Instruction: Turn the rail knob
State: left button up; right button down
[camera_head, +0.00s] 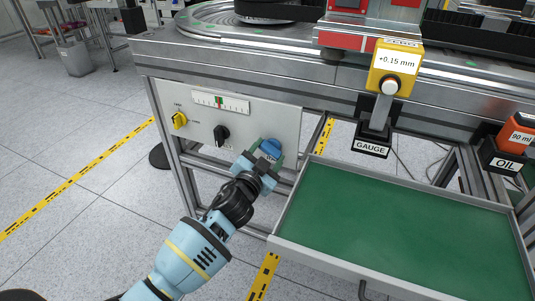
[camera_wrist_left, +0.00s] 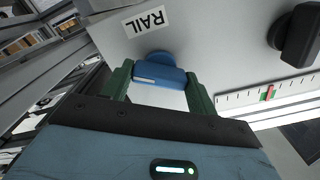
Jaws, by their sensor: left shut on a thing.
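The rail knob is a blue knob (camera_head: 271,147) at the lower right of a white control panel (camera_head: 290,125). In the left wrist view the blue knob (camera_wrist_left: 160,75) sits beside a label reading RAIL, with its bar between two green fingers. My left gripper (camera_head: 266,158) is shut on the knob; in the left wrist view its fingertips (camera_wrist_left: 158,82) lie on either side of the bar. A scale with a red and green marker (camera_head: 219,102) is at the top of the panel. My right gripper is not in view.
A yellow knob (camera_head: 180,120) and a black knob (camera_head: 221,134) are on the same panel. An open green-lined drawer (camera_head: 400,225) extends at the right. A yellow gauge (camera_head: 394,68) reading +0.15 mm stands in a GAUGE holder, with an OIL holder (camera_head: 502,160) farther right.

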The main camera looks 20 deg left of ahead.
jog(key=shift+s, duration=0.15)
pick_arm(q)
jog(key=shift+m, duration=0.6)
jog(key=m+p, duration=0.1)
jog(key=m, duration=0.1)
jog(key=shift+m, duration=1.2)
jog(key=m+p, duration=0.1)
jog(key=m, duration=0.2)
jog(key=shift+m, duration=1.4)
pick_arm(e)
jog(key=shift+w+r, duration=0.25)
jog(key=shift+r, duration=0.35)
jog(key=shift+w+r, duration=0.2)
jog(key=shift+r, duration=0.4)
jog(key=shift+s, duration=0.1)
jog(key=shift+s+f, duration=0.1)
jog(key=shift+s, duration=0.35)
